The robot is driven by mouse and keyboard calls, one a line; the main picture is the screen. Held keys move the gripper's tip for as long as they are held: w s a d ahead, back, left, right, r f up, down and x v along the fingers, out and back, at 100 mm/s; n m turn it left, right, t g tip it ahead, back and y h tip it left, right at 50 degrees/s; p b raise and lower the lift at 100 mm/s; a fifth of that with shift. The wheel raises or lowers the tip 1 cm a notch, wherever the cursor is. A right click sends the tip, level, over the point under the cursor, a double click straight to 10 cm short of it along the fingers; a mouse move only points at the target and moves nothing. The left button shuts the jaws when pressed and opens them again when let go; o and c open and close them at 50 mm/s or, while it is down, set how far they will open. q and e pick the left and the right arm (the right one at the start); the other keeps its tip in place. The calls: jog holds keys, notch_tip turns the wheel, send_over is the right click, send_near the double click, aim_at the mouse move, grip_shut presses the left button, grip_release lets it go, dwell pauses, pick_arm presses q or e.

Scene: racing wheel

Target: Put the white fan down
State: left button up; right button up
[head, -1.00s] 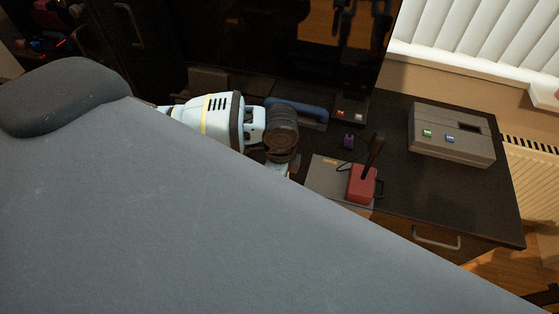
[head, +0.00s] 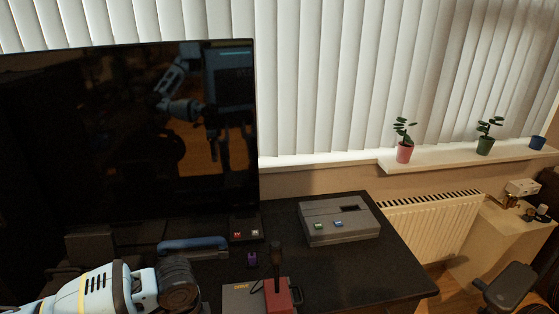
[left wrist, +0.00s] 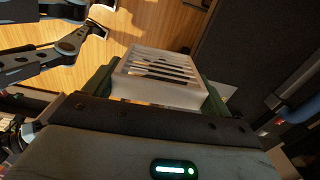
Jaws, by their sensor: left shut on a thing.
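The white fan (left wrist: 160,75) shows in the left wrist view as a pale box-like body with dark slots across its face. My left gripper (left wrist: 158,92) is shut on it, with dark green fingers along its two sides. The far side of the fan and whatever lies beneath it are hidden. In the head view a light blue and white arm comes in at the lower left, but its gripper and the fan do not show.
A dark desk (head: 370,275) carries a monitor (head: 130,140), a grey box (head: 340,219) with green and blue buttons, a red lever box (head: 283,297) and a small purple item (head: 252,259). The desk's right part is clear. Potted plants (head: 404,152) stand on the windowsill.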

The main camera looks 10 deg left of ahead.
pick_arm(q)
notch_tip(320, 180, up, 15)
jog(key=n, duration=1.4)
jog(key=shift+w+d+f+n, duration=0.2)
jog(key=shift+d+n, duration=0.1)
jog(key=shift+d, duration=0.15)
jog(key=s+f, duration=0.1)
jog(key=f, duration=0.4)
jog(key=s+f, duration=0.1)
jog(key=f, duration=0.4)
jog(key=s+f, duration=0.2)
jog(key=f, duration=0.3)
